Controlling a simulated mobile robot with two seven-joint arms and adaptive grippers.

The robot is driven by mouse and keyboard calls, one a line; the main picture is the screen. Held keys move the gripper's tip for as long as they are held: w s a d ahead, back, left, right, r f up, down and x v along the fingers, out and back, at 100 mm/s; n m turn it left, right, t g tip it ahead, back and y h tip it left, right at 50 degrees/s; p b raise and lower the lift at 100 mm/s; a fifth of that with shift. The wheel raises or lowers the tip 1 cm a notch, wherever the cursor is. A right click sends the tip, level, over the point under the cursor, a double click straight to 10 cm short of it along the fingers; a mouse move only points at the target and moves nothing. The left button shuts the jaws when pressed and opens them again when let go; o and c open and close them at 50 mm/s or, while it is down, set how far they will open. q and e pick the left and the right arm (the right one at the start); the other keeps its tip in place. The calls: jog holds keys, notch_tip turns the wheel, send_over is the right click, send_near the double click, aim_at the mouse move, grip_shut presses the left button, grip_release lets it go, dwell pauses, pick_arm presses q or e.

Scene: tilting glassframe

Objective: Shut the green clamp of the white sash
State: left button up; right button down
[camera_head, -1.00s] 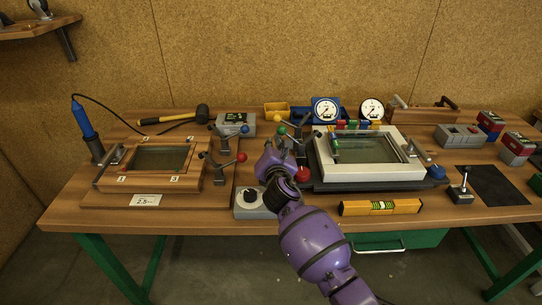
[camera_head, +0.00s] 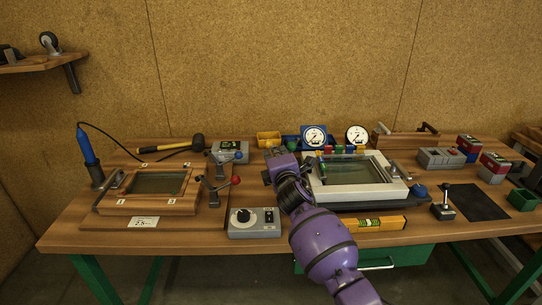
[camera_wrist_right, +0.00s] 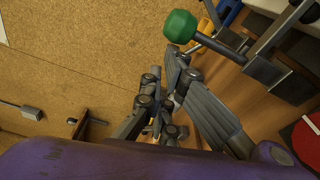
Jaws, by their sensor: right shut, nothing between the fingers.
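The white sash (camera_head: 388,190) lies on its dark base at the right of the bench, with a glass pane in it. The green knob (camera_head: 291,145) of its clamp shows just past my right gripper (camera_head: 277,162), at the sash's left side. In the right wrist view the green knob (camera_wrist_right: 180,26) sits on a dark stem running to a metal lever, near the fingertips of my right gripper (camera_wrist_right: 163,78). That gripper is shut and empty. Whether it touches the knob or stem I cannot tell. My gripper and arm hide much of the clamp. My left gripper is not in view.
A wooden frame (camera_head: 113,204) with red- and blue-knobbed clamps stands at the left. A grey control box (camera_head: 254,231) sits near the front edge, left of my arm. A yellow level (camera_head: 377,224) lies in front of the sash. Gauges (camera_head: 314,137) stand behind it.

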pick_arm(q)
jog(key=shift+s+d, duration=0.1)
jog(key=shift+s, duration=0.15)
pick_arm(e)
jog(key=shift+d+r+m, duration=0.2)
jog(key=shift+d+m, duration=0.05)
jog(key=shift+m, duration=0.05)
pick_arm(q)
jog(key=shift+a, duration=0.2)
pick_arm(e)
jog(key=shift+s+d, duration=0.1)
